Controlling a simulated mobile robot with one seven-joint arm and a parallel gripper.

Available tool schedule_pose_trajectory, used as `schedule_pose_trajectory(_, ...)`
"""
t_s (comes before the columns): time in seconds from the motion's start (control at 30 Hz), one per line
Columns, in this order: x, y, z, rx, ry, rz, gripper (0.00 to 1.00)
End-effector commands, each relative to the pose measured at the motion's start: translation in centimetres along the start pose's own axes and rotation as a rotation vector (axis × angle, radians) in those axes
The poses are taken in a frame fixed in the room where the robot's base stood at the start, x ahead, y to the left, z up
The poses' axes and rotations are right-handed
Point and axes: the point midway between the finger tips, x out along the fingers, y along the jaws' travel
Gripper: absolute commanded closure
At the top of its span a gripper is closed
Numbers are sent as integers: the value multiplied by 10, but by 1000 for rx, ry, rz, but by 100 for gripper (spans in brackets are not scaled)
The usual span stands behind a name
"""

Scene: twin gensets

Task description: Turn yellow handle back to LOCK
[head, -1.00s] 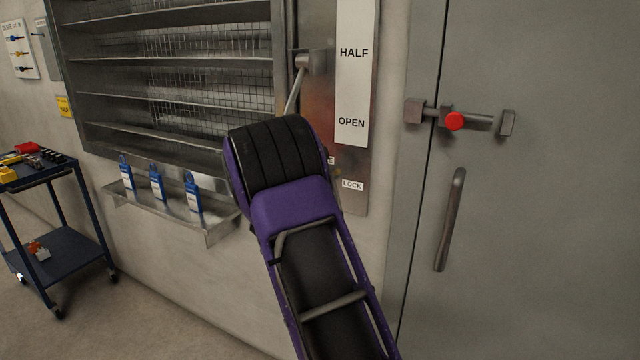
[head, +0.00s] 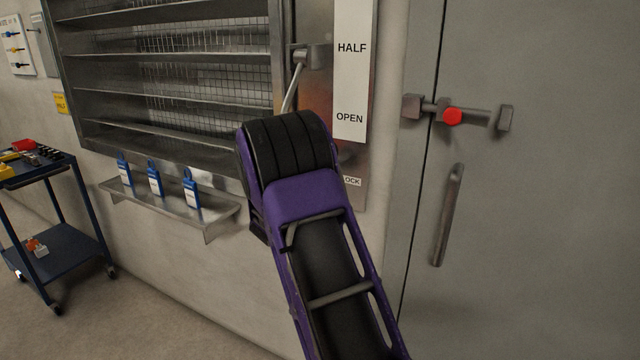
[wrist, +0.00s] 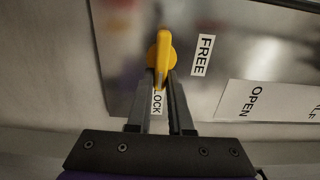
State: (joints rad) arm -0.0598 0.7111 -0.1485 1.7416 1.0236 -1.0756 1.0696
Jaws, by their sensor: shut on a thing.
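The yellow handle (wrist: 161,52) shows in the wrist view on a shiny metal plate. Its grip points down the picture, toward the white LOCK label (wrist: 157,102), which is partly covered by a finger. The FREE label (wrist: 203,55) lies to the right of the handle. My gripper (wrist: 163,76) is shut on the handle's grip, one finger on each side. In the head view my arm hides the handle and the gripper. There the LOCK label (head: 352,181) is partly covered at its left.
A strip (head: 351,75) reading HALF and OPEN is above the LOCK label. A grey lever (head: 296,78) is to its left. A grey door with a red-knobbed bolt (head: 453,116) stands at right. A shelf (head: 209,221) with blue tags and a blue cart (head: 62,262) are at left.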

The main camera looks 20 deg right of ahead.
Motion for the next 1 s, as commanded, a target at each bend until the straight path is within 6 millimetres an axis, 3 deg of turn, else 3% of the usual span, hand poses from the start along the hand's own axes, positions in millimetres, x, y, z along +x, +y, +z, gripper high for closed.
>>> schedule_pose_trajectory(0.27, 0, 1, 0, 2, 0, 2, 100)
schedule_pose_trajectory(0.3, 0, 1, 0, 2, 0, 3, 78)
schedule_pose_trajectory(0.47, 0, 1, 0, 1, 0, 2, 51)
schedule_pose_trajectory(0.8, -4, 0, 1, 0, -1, 1, 51)
schedule_pose_trajectory(1.0, -33, 0, 2, 0, -4, 3, 51)
